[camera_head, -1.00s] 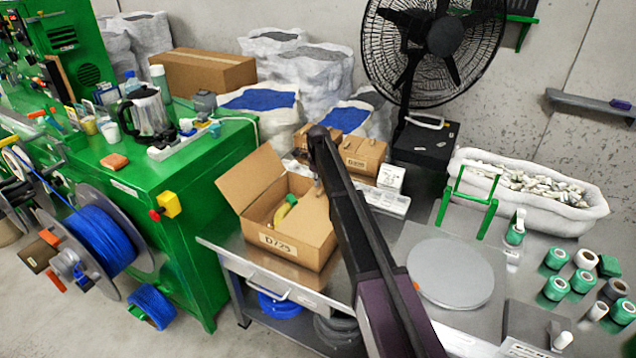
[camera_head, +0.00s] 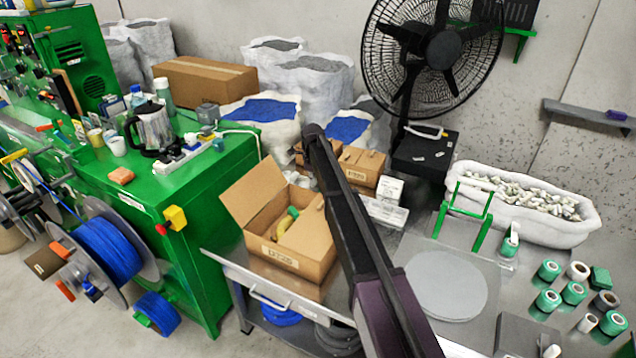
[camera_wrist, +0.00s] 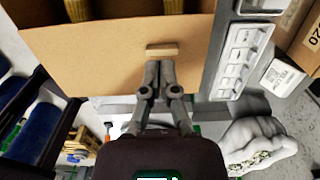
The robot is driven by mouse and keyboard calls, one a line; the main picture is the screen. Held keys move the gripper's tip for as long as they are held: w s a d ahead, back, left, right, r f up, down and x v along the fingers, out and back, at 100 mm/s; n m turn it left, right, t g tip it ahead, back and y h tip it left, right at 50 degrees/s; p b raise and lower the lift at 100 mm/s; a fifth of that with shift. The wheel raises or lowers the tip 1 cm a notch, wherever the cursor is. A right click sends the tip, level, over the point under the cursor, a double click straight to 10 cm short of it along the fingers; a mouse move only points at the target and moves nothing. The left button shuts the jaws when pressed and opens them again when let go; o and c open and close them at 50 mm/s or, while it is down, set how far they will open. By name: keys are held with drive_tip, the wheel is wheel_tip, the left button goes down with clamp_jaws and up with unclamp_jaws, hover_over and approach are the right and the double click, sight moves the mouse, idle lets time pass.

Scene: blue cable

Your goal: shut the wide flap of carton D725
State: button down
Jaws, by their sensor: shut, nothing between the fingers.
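Carton D725 (camera_head: 292,262) stands on the metal bench in the head view. Its wide left flap (camera_head: 252,192) is raised and leans outward. Another flat cardboard part (camera_head: 310,234) covers the right of the opening. A yellow and green item (camera_head: 287,221) shows inside. My gripper (camera_wrist: 162,66) is shut and empty in the wrist view, its tips at a broad cardboard panel (camera_wrist: 100,58); I cannot tell whether they touch. A small tan strip shows at the tips. Two yellow items show beyond the panel's edge. My arm hides the gripper in the head view.
A grey round plate (camera_head: 446,282), a white sack (camera_head: 520,208) and several tape rolls stand farther right. A green machine cabinet (camera_head: 190,190) stands left.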

drive_tip(key=w+a+r+p, duration=0.2)
drive_tip(key=a+r+p, duration=0.2)
drive_tip(key=shift+a+r, duration=0.15)
drive_tip(key=shift+r, duration=0.2)
idle(0.4)
drive_tip(key=s+d+n, duration=0.7)
drive_tip(key=s+d, duration=0.2)
drive_tip(key=s, duration=0.5)
drive_tip(key=s+d+n, duration=0.8)
drive_tip(key=s, duration=0.6)
drive_tip(key=s+d+n, duration=0.8)
drive_tip(key=s+d, duration=0.1)
drive_tip(key=s, duration=0.6)
drive_tip(key=shift+d, duration=0.35)
